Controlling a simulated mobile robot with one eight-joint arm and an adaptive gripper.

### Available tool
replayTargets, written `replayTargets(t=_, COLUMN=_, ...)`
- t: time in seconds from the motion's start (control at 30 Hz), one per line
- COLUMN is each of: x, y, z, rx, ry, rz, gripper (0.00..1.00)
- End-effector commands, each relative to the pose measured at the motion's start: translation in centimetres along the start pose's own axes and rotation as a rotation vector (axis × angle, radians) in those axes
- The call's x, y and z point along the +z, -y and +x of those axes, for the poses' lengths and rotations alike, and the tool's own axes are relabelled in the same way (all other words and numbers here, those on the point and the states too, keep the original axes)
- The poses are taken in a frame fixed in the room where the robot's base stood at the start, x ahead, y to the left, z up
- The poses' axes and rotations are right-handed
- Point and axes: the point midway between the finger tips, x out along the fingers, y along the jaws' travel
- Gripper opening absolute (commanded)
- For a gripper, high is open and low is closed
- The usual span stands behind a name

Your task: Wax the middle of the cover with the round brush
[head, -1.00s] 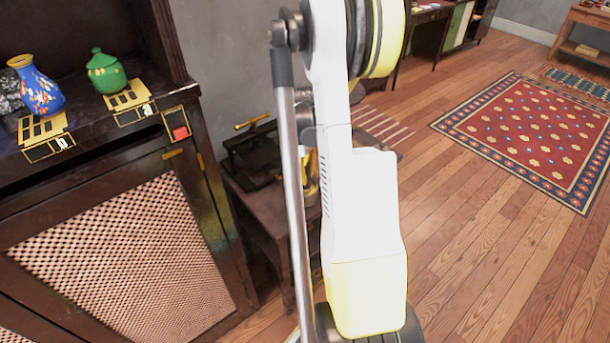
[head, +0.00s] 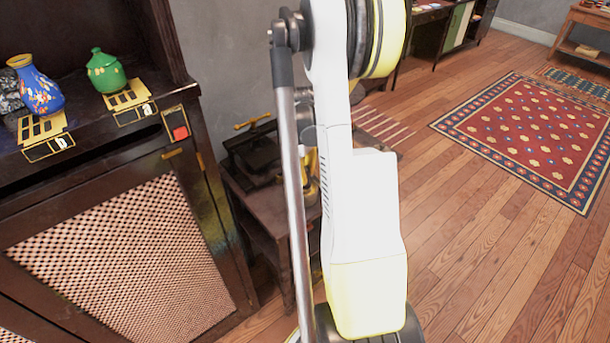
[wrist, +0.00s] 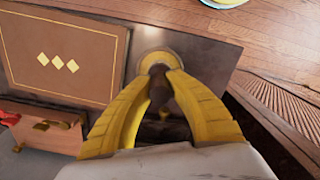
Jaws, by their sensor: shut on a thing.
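In the wrist view the cover (wrist: 65,55) is a flat brown panel with three pale diamonds in its middle and a thin light border. It lies at the left on a dark table. My gripper (wrist: 160,80) has its yellow fingers shut on a dark handle (wrist: 160,92), which I take to be the round brush's. It is to the right of the cover, not over its middle. Just beyond the fingertips is a round yellow ring with a paler centre (wrist: 157,60); I cannot tell if it is the brush head or a tin. My arm hides most of this in the head view.
A small dark side table (head: 262,205) holds a black press with a yellow handle (head: 253,121). A dark cabinet (head: 110,250) carries a blue vase (head: 38,88) and a green pot (head: 105,72). Open wooden floor and a red rug (head: 540,135) lie at the right.

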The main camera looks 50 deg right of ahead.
Motion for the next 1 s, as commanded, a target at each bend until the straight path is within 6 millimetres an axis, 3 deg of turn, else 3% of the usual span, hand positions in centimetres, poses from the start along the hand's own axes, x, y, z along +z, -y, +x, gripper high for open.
replayTargets(t=0.7, x=0.2, y=0.0, z=-6.4, rx=0.0, ry=0.0, rz=0.0, gripper=0.0)
replayTargets(t=1.0, x=0.2, y=0.0, z=-6.8, rx=0.0, ry=0.0, rz=0.0, gripper=0.0)
